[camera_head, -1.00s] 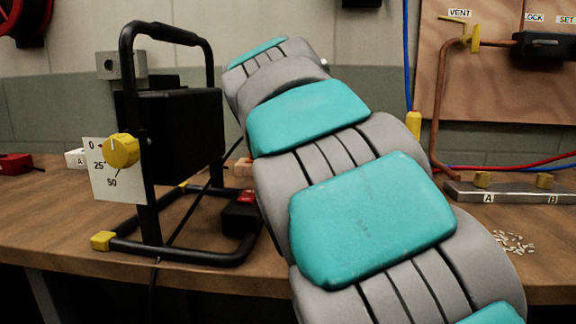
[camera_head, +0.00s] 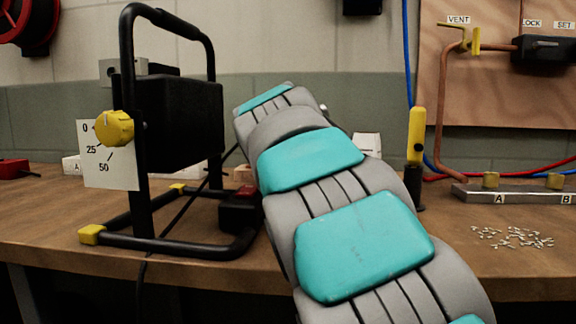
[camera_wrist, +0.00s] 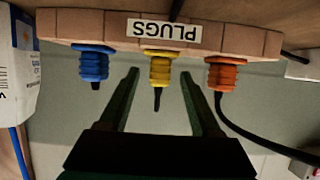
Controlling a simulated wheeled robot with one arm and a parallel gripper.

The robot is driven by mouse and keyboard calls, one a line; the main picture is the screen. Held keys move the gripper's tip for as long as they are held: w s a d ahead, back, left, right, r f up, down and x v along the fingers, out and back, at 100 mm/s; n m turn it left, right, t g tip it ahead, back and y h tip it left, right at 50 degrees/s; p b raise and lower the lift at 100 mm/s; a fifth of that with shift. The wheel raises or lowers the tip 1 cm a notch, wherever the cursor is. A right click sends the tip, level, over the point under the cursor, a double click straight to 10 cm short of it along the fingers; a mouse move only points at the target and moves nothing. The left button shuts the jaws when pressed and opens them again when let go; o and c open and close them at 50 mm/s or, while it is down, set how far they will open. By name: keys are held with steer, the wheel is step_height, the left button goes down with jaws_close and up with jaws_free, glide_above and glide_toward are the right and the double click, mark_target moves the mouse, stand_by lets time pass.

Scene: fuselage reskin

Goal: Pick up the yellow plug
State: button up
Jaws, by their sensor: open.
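The yellow plug (camera_wrist: 159,68) is in the wrist view, at the middle of a wooden block (camera_wrist: 105,28) labelled PLUGS, which appears upside down. A short dark tip points away from the block. My gripper (camera_wrist: 159,75) is open. Its two dark fingers point at the block, one on each side of the yellow plug in the picture, with gaps to it. Whether the plug is between the fingers in depth, I cannot tell. In the head view my arm hides my gripper and the yellow plug.
A blue plug (camera_wrist: 91,64) and an orange plug (camera_wrist: 222,74) flank the yellow one; a black cable runs from the orange. A white box (camera_wrist: 17,70) is at left. A black-framed heater-like unit (camera_head: 180,115) stands left of my arm. Small pale pieces (camera_head: 512,237) lie at right.

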steer(key=x, duration=0.5)
steer(key=shift+f, duration=0.1)
steer(key=shift+s, duration=0.1)
jaws_close()
stand_by(0.3)
